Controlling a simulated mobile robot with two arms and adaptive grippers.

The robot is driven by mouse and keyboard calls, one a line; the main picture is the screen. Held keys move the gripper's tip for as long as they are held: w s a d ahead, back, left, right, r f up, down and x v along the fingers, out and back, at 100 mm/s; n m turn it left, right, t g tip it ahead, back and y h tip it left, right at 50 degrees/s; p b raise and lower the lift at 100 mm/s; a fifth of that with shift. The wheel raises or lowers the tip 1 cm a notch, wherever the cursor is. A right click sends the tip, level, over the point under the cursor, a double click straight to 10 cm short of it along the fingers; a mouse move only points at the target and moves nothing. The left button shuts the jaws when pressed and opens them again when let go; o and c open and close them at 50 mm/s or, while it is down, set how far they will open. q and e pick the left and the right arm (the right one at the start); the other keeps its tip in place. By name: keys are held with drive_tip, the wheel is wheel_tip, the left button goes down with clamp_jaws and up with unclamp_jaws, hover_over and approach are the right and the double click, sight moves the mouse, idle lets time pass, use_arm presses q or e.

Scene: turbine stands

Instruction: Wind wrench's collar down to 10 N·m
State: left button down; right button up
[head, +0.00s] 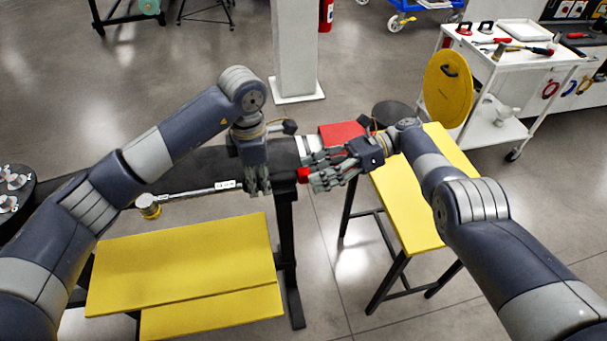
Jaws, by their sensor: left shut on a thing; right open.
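The torque wrench (195,192) lies roughly level, with a silver shaft, a white scale mark near the grip and a brass-coloured head (149,206) at its left end. My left gripper (258,190) points down and is shut on the wrench by its dark grip. A red piece (304,175), which looks like the wrench's collar end, shows to the right of the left gripper. My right gripper (316,181) reaches in from the right, its fingers open close around or beside this red piece; contact cannot be told. The scale reading is too small to read.
A black stand (195,172) lies under and behind the wrench. Yellow platforms are at front left (185,262) and right (405,205). A yellow disc (448,89) stands before a white tool trolley (500,70). A white pillar (295,50) rises behind.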

drive_tip(key=shift+f, duration=0.1)
drive_tip(key=shift+c, duration=1)
drive_tip(key=d+n+t+y, duration=0.2)
drive_tip(key=d+n+t, duration=0.2)
drive_tip(key=d+n, duration=0.6)
drive_tip(key=a+n, duration=0.2)
drive_tip(key=a, duration=0.8)
drive_tip(key=shift+s+n+t, duration=0.25)
drive_tip(key=shift+n+t, duration=0.05)
drive_tip(key=shift+t, duration=0.1)
